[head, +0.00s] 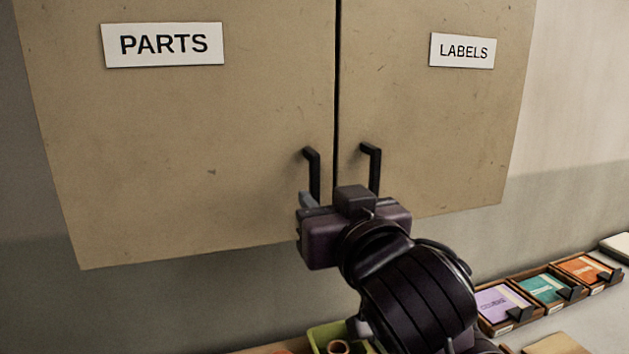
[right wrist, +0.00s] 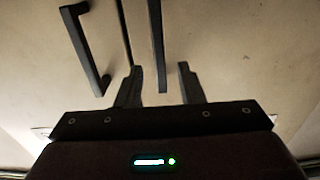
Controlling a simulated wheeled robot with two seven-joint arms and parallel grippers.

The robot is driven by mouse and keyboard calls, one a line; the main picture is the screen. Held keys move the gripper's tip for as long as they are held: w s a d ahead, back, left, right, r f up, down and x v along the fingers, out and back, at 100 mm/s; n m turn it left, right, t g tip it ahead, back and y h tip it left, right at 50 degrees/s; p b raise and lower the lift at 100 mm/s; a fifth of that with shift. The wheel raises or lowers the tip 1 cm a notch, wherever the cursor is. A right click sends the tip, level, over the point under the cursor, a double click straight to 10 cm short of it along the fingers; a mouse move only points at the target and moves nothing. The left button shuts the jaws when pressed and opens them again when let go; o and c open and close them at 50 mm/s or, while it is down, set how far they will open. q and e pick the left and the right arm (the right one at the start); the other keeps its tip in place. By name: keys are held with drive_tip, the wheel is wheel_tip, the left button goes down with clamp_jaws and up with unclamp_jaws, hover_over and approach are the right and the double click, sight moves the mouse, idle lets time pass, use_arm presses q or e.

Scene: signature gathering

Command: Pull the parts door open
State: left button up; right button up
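The parts door (head: 185,140), tan and marked PARTS, is the left cabinet door and is closed. Its black bar handle (head: 314,172) stands near the middle seam. My right gripper (head: 307,198) is at the lower end of this handle, and its body hides part of the area. In the right wrist view, which appears upside down, the parts handle (right wrist: 156,40) lies between the two open fingers (right wrist: 160,85), with gaps on both sides. I cannot tell whether the fingers reach fully around it. My left gripper is out of view.
The closed labels door (head: 450,120) is on the right; its handle (head: 374,168) is close beside my gripper and shows in the right wrist view (right wrist: 84,50). Below stand a green bin (head: 325,335) and trays with purple (head: 500,302), teal (head: 545,287) and orange (head: 583,270) cards.

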sight(316, 189)
drive_tip(key=p+x, duration=0.1)
drive_tip(key=x, duration=0.3)
drive_tip(key=shift+w+r+p, duration=0.1)
drive_tip(key=shift+r+p, duration=0.05)
drive_tip(key=shift+p, duration=0.15)
drive_tip(key=shift+w+a, duration=0.2)
drive_tip(key=shift+w, duration=0.4)
clamp_jaws()
